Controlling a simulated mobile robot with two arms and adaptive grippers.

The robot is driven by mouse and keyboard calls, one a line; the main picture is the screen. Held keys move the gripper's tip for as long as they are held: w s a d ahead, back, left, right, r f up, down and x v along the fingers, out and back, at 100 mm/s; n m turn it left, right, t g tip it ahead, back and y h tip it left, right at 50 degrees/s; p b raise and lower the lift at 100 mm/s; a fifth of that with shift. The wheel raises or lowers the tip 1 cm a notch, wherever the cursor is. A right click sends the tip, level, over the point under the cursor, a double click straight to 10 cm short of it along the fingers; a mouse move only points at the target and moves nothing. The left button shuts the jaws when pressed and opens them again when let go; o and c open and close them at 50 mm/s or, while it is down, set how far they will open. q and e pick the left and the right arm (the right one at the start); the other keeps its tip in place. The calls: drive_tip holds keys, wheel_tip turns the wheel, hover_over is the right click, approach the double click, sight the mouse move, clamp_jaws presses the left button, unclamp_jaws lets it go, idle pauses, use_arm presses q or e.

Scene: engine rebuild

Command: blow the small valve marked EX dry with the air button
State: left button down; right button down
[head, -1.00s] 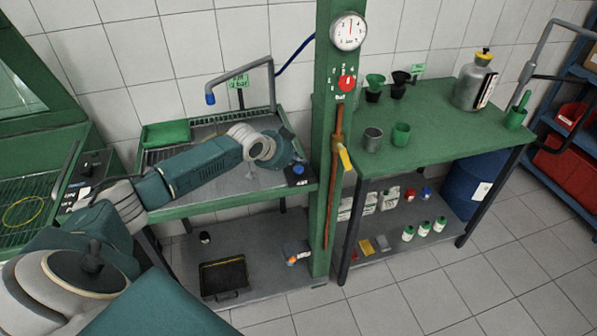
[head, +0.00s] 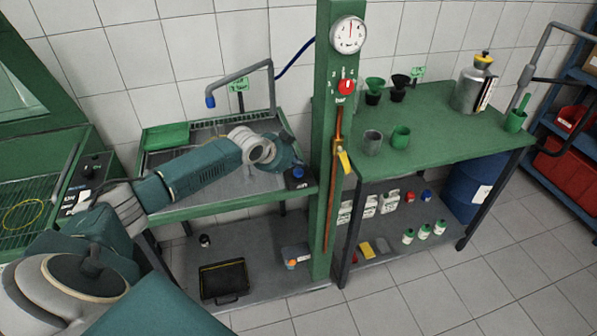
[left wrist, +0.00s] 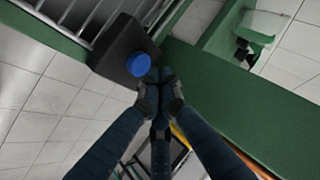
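The air button (head: 298,173) is a blue knob on a black box at the right front corner of the wash tray. It also shows in the left wrist view (left wrist: 138,64). My left gripper (left wrist: 160,80) has its fingertips together, just beside the blue button; I cannot tell if they touch it. In the head view the left hand (head: 290,158) is above the box. A grey bent pipe with a blue tip (head: 210,101) stands over the tray (head: 215,200). I cannot make out the small EX valve in either view now. My right gripper is out of view.
A green post (head: 325,120) with a round gauge (head: 348,34) stands right of the tray. A green bench (head: 450,135) holds cups and a metal canister (head: 474,85). A black case (head: 222,280) lies on the lower shelf.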

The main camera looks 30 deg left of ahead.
sight(298, 173)
use_arm(q)
drive_tip(key=shift+f, duration=0.1)
drive_tip(key=shift+f, duration=0.3)
drive_tip(key=shift+f+b, duration=0.45)
drive_tip(key=shift+f, duration=0.2)
idle(0.9)
drive_tip(key=shift+r, duration=0.1)
drive_tip(key=shift+r+p, duration=0.9)
drive_tip(key=shift+p, duration=0.05)
drive_tip(key=shift+r, duration=0.1)
wheel_tip(298, 173, up, 5)
drive_tip(key=p, duration=0.4)
drive_tip(key=shift+p, duration=0.3)
idle(1.2)
